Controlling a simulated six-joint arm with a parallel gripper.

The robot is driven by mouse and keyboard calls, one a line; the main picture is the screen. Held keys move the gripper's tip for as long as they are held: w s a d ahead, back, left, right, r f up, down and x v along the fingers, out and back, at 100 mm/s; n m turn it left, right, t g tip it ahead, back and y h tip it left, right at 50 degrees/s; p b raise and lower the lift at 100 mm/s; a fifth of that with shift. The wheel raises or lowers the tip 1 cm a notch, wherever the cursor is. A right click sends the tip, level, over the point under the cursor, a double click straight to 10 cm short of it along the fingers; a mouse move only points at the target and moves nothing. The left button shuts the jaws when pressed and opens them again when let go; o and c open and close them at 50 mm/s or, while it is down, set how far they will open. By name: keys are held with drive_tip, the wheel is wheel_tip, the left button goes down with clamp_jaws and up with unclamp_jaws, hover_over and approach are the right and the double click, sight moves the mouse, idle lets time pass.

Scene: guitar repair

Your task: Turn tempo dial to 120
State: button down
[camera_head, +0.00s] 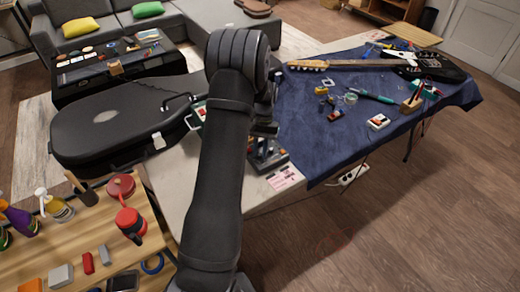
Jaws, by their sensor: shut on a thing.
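No tempo dial can be made out; my arm (225,150) stands across the middle of the view and covers part of the workbench (172,178). Dark parts at the right side of the arm, near its upper bend, look like my wrist. My gripper's fingers are hidden behind the arm, and what lies between them cannot be seen. A small red, white and green item shows partly at the arm's left edge, too covered to identify.
A blue cloth (335,160) carries a guitar (425,68) and several small tools. A black guitar case (115,122) lies at left. A power strip (353,174) is below the cloth's edge.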

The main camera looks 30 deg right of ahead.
drive_tip(key=c, duration=1.3)
unclamp_jaws()
drive_tip(key=v, duration=1.7)
drive_tip(key=shift+r, duration=0.25)
drive_tip(key=x, duration=1.7)
drive_tip(key=shift+f, duration=0.3)
